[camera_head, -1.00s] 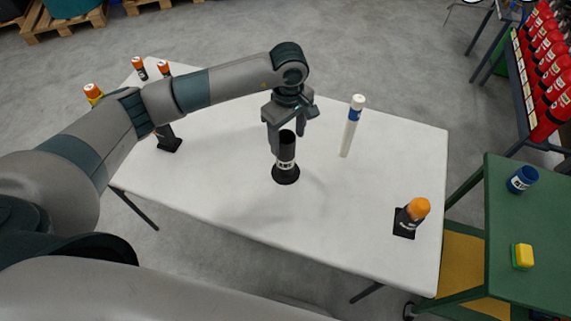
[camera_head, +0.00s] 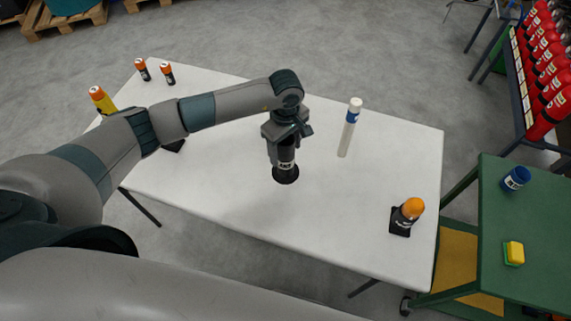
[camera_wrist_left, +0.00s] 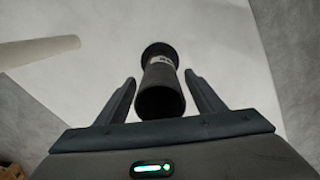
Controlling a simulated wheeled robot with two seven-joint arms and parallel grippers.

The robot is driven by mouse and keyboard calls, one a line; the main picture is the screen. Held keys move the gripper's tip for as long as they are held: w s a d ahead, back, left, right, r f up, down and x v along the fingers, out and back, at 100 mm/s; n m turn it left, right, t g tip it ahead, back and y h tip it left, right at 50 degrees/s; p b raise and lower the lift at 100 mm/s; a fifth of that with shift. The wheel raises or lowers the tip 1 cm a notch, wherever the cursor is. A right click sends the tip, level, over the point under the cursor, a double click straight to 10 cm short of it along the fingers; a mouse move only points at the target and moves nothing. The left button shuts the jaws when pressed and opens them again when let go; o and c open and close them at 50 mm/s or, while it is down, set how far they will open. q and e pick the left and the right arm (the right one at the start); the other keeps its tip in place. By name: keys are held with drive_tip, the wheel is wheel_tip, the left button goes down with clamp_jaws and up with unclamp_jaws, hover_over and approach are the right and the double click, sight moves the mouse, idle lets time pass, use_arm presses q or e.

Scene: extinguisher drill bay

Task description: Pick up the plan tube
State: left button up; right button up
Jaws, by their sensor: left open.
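A tall white tube (camera_head: 348,130) with a blue band and white cap, which looks like the plan tube, stands upright on the white table. It also shows at the left of the wrist view (camera_wrist_left: 40,51). A black flared horn (camera_head: 286,172) with a pale label stands on its wide end to the left of the tube. My left gripper (camera_head: 283,152) is over the horn, pointing down. In the left wrist view, its open fingers (camera_wrist_left: 160,80) are on both sides of the horn's narrow upper end, with gaps showing. My right gripper is out of view.
A green cart (camera_head: 535,225) stands at the right with a blue can (camera_head: 516,178) and yellow block (camera_head: 514,252).

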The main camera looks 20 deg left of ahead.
use_arm(q)
drive_tip(key=shift+c, duration=0.2)
clamp_jaws()
drive_tip(key=shift+r, duration=0.2)
wheel_tip(320, 180, up, 3)
drive_tip(key=shift+r+b, duration=0.2)
drive_tip(key=shift+b, duration=1.05)
drive_tip(key=s+d+r+b, duration=0.2)
drive_tip(key=d+r+b, duration=0.3)
drive_tip(key=d, duration=0.6)
drive_tip(key=shift+d+r, duration=0.25)
drive_tip(key=shift+r, duration=0.9)
drive_tip(key=shift+s, duration=0.1)
